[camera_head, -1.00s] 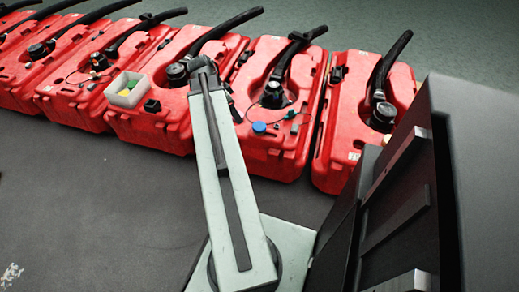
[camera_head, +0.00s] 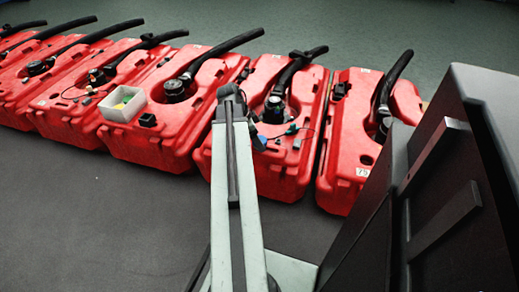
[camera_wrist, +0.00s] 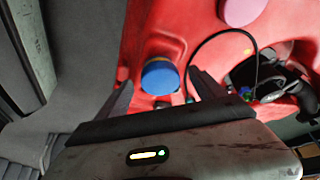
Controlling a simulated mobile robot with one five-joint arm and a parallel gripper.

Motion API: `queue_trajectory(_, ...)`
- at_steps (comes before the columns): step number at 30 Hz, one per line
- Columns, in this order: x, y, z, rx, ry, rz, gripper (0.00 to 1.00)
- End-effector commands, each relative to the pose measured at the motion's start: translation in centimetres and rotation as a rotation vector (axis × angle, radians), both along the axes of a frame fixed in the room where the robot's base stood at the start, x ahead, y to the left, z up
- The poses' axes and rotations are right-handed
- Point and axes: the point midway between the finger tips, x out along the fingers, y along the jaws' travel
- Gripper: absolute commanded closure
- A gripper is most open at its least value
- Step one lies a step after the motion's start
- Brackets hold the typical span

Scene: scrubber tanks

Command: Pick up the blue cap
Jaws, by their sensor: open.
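The blue cap (camera_wrist: 160,77) is a round blue disc on the red tank (camera_wrist: 145,40), near the middle of the wrist view. In the head view a bit of the blue cap (camera_head: 260,141) shows on top of the tank, just right of my arm, which partly covers it. My gripper (camera_wrist: 161,84) is open, with one dark finger to the left of the cap and one to the right. The fingers appear apart from the cap. The gripper's jaws are hard to make out in the head view.
Several red tanks (camera_head: 165,145) with black hoses stand in a row. A white box (camera_head: 123,104) with yellow and green things sits on a tank to the left. A pink round thing (camera_wrist: 242,10) and a thin black cable lie near the cap. Grey floor (camera_head: 90,215) in front is clear.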

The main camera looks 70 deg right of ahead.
Motion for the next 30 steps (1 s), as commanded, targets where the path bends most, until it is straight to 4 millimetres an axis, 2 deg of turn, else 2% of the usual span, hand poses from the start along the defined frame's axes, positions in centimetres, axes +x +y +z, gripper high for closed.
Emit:
queue_trajectory(1,-0.3,-0.3,-1.9,0.0,0.0,-0.001,0.21)
queue_trajectory(3,-0.6,-0.4,-2.5,0.0,0.0,-0.001,0.21)
queue_trajectory(10,-0.7,-0.5,-2.1,0.0,0.0,0.0,0.21)
queue_trajectory(17,-0.7,-0.5,-2.1,0.001,0.001,0.0,0.85)
queue_trajectory(25,-0.7,-0.5,-1.9,0.001,0.001,0.0,0.85)
queue_trajectory(30,-0.6,-0.5,-0.7,0.001,0.0,0.002,0.85)
